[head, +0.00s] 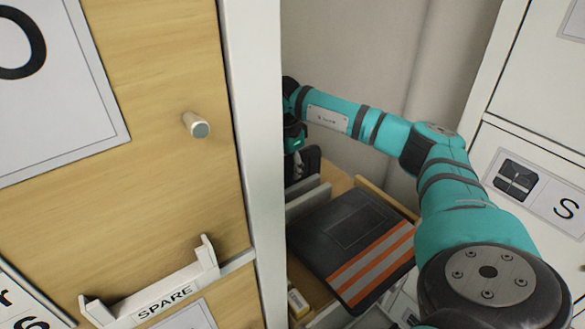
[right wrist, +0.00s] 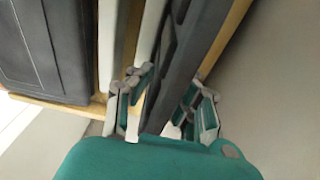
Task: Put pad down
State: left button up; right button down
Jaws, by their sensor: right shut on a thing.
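The pad (right wrist: 185,60) is a dark grey, ridged piece seen edge-on in the right wrist view. It stands between the two fingers of my right gripper (right wrist: 165,100), which is shut on it. The pad's far end runs up out of that picture. In the head view, my right gripper (head: 303,165) points down at the back of an open drawer (head: 352,185), partly hidden behind a white post. The pad's lower end is hard to make out there. My left gripper is not in view.
Dark folded workwear with orange and grey stripes (head: 350,235) fills much of the drawer. Pale dividers (right wrist: 145,35) stand beside the pad, with a wooden wall (right wrist: 225,35) on its other side. A white post (head: 255,150) and wooden door (head: 150,110) are at left.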

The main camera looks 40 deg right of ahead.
jog(key=c, duration=1.3)
grip_release()
jog(key=shift+f, duration=0.1)
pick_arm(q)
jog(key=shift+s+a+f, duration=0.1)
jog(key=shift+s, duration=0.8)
pick_arm(e)
jog(key=shift+o, duration=0.2)
jog(key=shift+r, duration=0.25)
jog(key=r, duration=0.4)
jog(key=a+r, duration=0.1)
jog(key=r, duration=0.6)
jog(key=shift+a+r, duration=0.3)
jog(key=shift+r, duration=0.05)
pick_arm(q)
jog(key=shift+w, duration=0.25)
